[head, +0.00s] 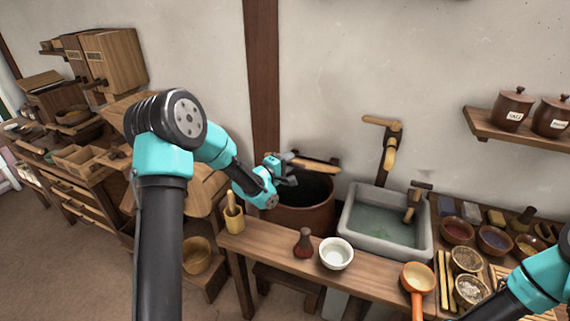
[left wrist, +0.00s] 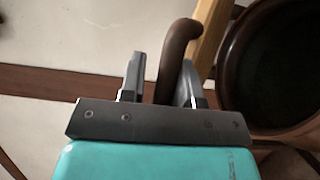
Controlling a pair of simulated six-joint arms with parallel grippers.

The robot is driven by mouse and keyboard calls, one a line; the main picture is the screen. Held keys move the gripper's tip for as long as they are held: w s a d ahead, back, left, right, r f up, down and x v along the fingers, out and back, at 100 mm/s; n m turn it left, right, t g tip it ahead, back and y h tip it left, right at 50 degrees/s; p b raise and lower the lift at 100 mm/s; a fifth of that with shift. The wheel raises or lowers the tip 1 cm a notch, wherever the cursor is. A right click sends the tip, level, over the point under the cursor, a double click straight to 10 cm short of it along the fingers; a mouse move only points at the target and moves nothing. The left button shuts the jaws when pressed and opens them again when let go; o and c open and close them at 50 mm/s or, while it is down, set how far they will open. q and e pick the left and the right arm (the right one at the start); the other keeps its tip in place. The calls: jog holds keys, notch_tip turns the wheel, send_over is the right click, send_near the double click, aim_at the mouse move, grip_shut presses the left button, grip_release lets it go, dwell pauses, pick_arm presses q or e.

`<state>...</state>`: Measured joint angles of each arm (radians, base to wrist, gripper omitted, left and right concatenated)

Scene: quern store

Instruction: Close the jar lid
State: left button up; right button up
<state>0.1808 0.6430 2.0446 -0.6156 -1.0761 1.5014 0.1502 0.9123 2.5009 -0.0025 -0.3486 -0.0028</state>
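A large brown jar (head: 305,217) stands behind the wooden counter, left of the sink, with its dark mouth open. Its wooden lid (head: 318,165) stands raised at the back of the rim, seen nearly edge-on. In the left wrist view the lid shows as a pale wooden strip (left wrist: 209,38) beside the jar's round rim (left wrist: 228,75). My left gripper (head: 289,170) is at the left end of the lid. Its fingers are apart, with a brown curved handle (left wrist: 177,50) between them, nearer the right finger. Whether a finger touches it, I cannot tell. My right gripper is outside the views.
A grey stone sink (head: 345,222) with a wooden tap (head: 387,150) is right of the jar. A white bowl (head: 336,253), a dark red bottle (head: 303,243) and a wooden utensil cup (head: 234,219) stand on the front counter. My right arm is at lower right.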

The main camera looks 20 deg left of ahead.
pick_arm(q)
jog(key=shift+s, duration=0.1)
jog(key=v, duration=1.7)
jog(key=shift+s, duration=0.1)
jog(key=s+d+f+m+g, duration=0.1)
jog(key=d+f+m+g, duration=0.1)
jog(key=f, duration=0.4)
jog(key=s+d+f+m+g+y, duration=0.1)
jog(key=d+f+g, duration=0.2)
jog(key=f, duration=0.3)
jog(key=s+d+f+m+g+y, duration=0.1)
jog(key=s+d+f+m+g, duration=0.1)
jog(key=f, duration=0.4)
jog(key=shift+s+d+f+m+g, duration=0.15)
jog(key=shift+d+f+m+g, duration=0.05)
jog(key=shift+d+m+g, duration=0.15)
jog(key=s+d+f+m+g, duration=0.3)
jog(key=s+f+g, duration=0.1)
jog(key=s+f, duration=0.2)
jog(key=s+d+f+m+g, duration=0.3)
jog(key=s+f, duration=0.3)
jog(key=s, duration=0.3)
jog(key=shift+s+d+f+g+y, duration=0.3)
jog(key=shift+d+g, duration=0.2)
jog(key=shift+g, duration=0.25)
